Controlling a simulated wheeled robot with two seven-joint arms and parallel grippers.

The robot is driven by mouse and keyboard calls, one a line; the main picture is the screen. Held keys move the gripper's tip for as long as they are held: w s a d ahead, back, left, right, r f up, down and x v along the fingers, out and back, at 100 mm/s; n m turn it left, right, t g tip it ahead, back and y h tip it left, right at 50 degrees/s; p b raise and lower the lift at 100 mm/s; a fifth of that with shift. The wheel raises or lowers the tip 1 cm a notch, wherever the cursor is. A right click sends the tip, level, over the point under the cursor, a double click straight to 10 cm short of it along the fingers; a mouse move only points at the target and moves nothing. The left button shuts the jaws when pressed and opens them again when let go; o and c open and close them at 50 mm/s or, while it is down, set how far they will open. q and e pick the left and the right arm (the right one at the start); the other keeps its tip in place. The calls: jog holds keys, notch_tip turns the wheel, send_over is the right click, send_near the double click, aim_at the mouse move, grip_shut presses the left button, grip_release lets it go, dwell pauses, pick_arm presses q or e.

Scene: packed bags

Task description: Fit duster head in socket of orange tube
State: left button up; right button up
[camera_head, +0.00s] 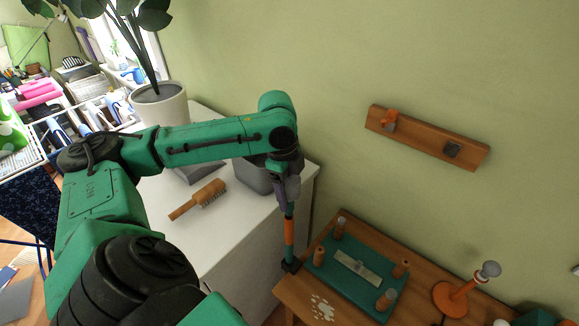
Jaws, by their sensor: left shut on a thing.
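A dark, narrow section shows just above the orange part. The gripper's wrist and fingers hide most of that piece. I cannot tell whether it touches the tube's socket. My right gripper is out of view.
A green mat (318,275) with several wooden pegs lies on the wooden table (282,291). An orange stand (452,300) is at right. A brush (199,199) and grey bin (250,178) are on the white cabinet (225,235). A wooden rail (425,137) is on the wall.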

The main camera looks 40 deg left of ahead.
aim_at(290, 201)
pick_arm(q)
jog(key=shift+f+b, duration=0.4)
jog(key=shift+f, duration=1.3)
jog(key=o, duration=1.4)
jog(key=r, duration=0.4)
jog(key=a+r, duration=0.1)
jog(key=r, duration=0.9)
jog(key=shift+s+a+r, duration=0.25)
jog(key=shift+a, duration=0.15)
jog(key=shift+f, duration=0.1)
